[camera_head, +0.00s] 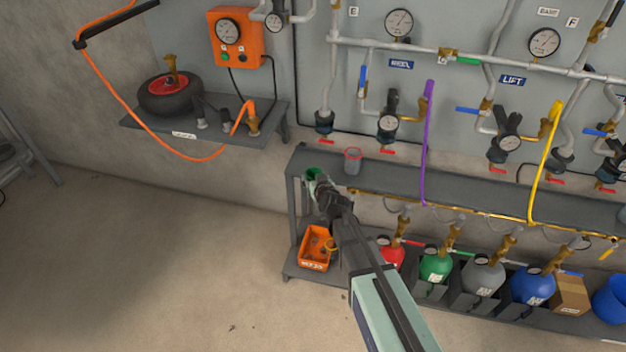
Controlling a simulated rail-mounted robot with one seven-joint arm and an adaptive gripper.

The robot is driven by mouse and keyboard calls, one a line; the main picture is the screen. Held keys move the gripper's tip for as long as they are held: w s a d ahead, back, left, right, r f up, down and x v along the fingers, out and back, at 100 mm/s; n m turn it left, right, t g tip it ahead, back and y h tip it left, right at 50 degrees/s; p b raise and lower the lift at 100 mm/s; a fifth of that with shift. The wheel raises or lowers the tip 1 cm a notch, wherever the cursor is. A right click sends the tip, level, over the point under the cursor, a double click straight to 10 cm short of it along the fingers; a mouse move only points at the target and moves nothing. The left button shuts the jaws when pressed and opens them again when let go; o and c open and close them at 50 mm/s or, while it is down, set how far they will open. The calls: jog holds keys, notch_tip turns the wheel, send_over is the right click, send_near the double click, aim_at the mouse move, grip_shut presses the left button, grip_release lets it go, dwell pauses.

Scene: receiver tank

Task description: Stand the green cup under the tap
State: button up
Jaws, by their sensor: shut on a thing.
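The green cup (313,173) is at the left end of the grey shelf (470,190). My gripper (318,185) is shut on it from the front, and my fingers hide part of its side. The cup looks about upright. I cannot tell whether its base touches the shelf. Several pipe drops with dark fittings and red handles hang over the shelf. The leftmost fitting (324,122) is above and slightly right of the cup, with its red handle (326,137) below. I cannot tell for sure which one is the tap.
A grey cup with a red rim (353,161) stands right of the green cup. An orange bin (317,248) and several gas bottles, one green (435,267), sit on the lower shelf. Purple (428,140) and yellow (543,165) hoses hang at right. The floor at left is clear.

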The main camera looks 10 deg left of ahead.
jog(key=shift+w+d+f+b, duration=0.15)
jog(key=shift+w+b, duration=0.15)
jog(key=shift+w, duration=1.05)
jog(key=shift+w+d+f+b, duration=0.1)
jog(key=shift+w+d+b, duration=0.15)
jog(key=shift+w, duration=1.05)
jog(key=shift+w+d+f+b, duration=0.1)
jog(key=shift+w+b, duration=0.2)
jog(key=shift+w, duration=1.05)
jog(key=w, duration=0.1)
jog(key=w+b, duration=0.2)
jog(key=shift+d+f, duration=0.25)
jog(key=shift+w+d+f+b, duration=0.15)
jog(key=shift+w+b, duration=0.45)
jog(key=shift+w, duration=0.4)
jog(key=shift+w+d+r+b, duration=0.15)
jog(key=shift+w+b, duration=0.45)
jog(key=shift+w, duration=0.35)
jog(key=shift+f+b, duration=0.5)
jog(key=shift+b, duration=0.05)
jog(key=o, duration=1.3)
jog(key=shift+s, duration=0.1)
jog(key=v, duration=1.2)
jog(key=shift+r, duration=0.15)
